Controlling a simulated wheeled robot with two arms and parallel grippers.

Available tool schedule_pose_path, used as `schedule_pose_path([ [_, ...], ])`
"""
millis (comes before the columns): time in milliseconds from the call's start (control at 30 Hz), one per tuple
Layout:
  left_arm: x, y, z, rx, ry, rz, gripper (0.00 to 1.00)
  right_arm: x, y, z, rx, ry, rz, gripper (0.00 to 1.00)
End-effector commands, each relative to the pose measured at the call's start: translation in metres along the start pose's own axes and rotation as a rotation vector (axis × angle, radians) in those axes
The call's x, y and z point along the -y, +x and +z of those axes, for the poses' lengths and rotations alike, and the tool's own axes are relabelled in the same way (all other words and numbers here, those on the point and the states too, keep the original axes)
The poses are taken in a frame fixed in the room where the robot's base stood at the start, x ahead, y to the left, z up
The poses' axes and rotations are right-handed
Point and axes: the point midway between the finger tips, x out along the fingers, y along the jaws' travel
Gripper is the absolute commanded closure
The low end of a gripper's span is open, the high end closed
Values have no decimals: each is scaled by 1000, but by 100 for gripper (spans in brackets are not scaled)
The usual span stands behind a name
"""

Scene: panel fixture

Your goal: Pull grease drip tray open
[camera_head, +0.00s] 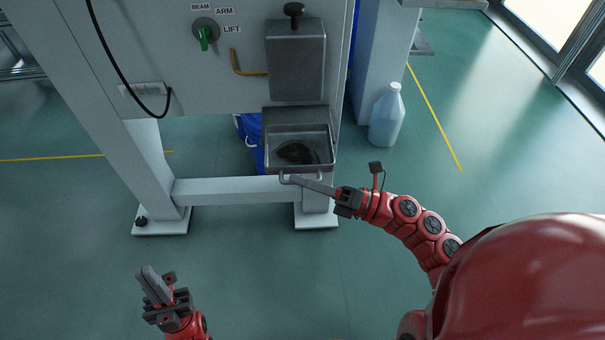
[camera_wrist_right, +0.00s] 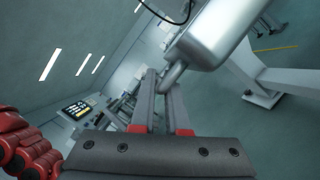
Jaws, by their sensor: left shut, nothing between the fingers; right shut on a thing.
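The grease drip tray (camera_head: 331,166) is a metal box low on the front of the white panel fixture. It stands out from its metal housing, with dark grease inside, so it is at least partly open. Its wire handle (camera_head: 287,179) is on the front face. My right gripper (camera_head: 293,180) is shut on the handle. In the right wrist view the handle (camera_wrist_right: 172,76) sits between the fingertips and the tray (camera_wrist_right: 213,32) is just beyond. My left gripper (camera_head: 146,273) is shut and empty, low at the left, away from the fixture.
The white fixture (camera_head: 228,190) has a crossbar and feet beside the tray. A blue-tinted jug (camera_head: 386,118) stands on the floor to the right. A blue thing (camera_head: 250,140) is partly hidden behind the tray. The green floor (camera_head: 260,275) in front is clear.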

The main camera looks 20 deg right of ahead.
Motion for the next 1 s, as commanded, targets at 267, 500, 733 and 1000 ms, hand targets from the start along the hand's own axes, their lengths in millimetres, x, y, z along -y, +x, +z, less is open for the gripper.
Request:
schedule_pose_path([
  [267,0,0,0,0,0,0,100,1,0,1,2,0,-1,75],
  [500,0,1,0,1,0,-1,100,0,-4,1,2,0,-2,75],
  [733,1,11,-1,5,-2,-6,100,0,-45,4,8,1,-7,75],
  [1000,1,24,-3,5,-2,-6,100,-1,-119,3,9,1,-6,75],
])
